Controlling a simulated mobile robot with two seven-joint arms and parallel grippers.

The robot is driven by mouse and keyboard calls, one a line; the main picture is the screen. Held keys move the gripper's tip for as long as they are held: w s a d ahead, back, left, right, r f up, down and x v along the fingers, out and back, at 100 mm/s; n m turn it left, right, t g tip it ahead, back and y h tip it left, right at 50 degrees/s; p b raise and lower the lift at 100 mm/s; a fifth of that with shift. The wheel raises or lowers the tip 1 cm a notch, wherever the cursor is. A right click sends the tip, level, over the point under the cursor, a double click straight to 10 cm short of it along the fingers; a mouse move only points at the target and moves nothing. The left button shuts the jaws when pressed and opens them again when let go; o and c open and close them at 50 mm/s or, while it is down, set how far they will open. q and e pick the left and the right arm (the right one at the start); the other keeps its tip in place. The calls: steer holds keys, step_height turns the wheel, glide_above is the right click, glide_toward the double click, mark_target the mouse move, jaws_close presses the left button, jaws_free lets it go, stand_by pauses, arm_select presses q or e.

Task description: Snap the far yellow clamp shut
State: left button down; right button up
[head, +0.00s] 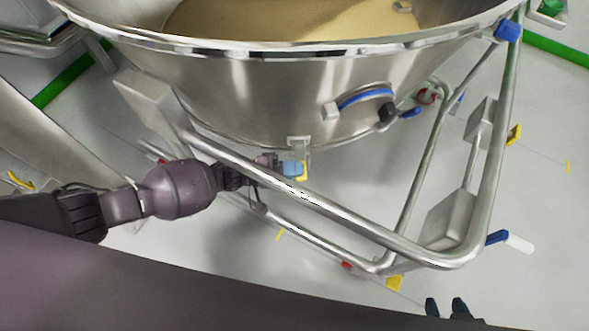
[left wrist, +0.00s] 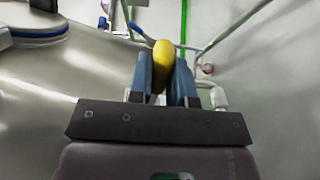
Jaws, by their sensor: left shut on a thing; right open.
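A yellow clamp (head: 303,171) hangs below a small metal bracket at the lower rim of the steel bowl. My left gripper (head: 291,168) reaches it from the left, behind the frame's front rail. In the left wrist view, the yellow clamp handle (left wrist: 162,62) stands between the two blue fingers of the left gripper (left wrist: 165,80), which are shut on it. The fingers hide part of the handle, and I cannot tell whether the clamp is latched. My right gripper (head: 446,307) shows only its dark fingertips at the bottom edge, apart and empty.
The large steel bowl (head: 245,90) holds tan powder (head: 290,20). A tubular steel frame (head: 345,220) surrounds its lower part and crosses in front of my left wrist.

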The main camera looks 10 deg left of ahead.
arm_select(q)
steer(key=c, duration=1)
jaws_free()
steer(key=shift+c, duration=0.2)
steer(key=shift+a, duration=0.1)
steer(key=v, duration=1)
steer(key=shift+a+p, duration=0.35)
steer(key=shift+s, duration=0.1)
